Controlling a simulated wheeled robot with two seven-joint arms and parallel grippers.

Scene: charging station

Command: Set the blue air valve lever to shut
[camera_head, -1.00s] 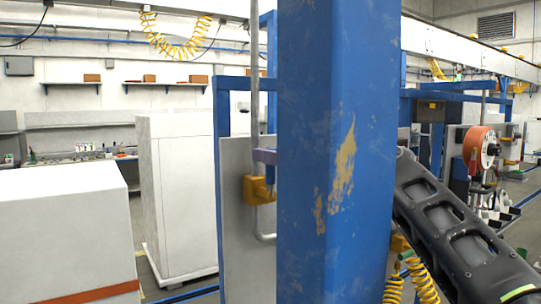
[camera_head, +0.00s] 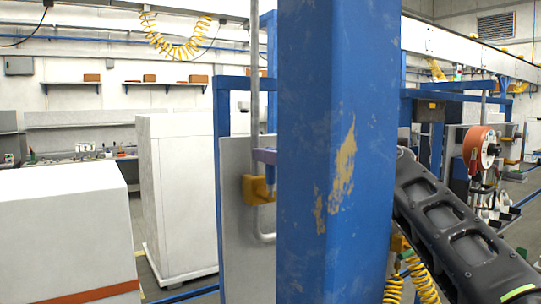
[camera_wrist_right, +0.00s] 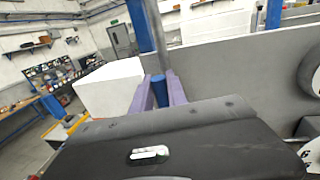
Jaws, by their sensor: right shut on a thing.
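The blue lever (camera_wrist_right: 160,90) shows in the right wrist view between the two purple fingers of my right gripper (camera_wrist_right: 161,78). The gripper is shut on it. In the head view, a purple fingertip of my right gripper (camera_head: 264,156) shows past the left edge of a blue post, just above the yellow valve body (camera_head: 257,190) on a vertical grey pipe (camera_head: 255,90). The post hides the rest of the gripper and the lever there, so I cannot tell the lever's angle to the pipe. My left gripper is not in view.
The thick blue post (camera_head: 335,200) stands close in front of me, between my head and the valve. A grey panel (camera_head: 236,220) stands behind the pipe. White cabinets (camera_head: 180,190) are at the left. Yellow coiled hose (camera_head: 420,278) hangs at the lower right.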

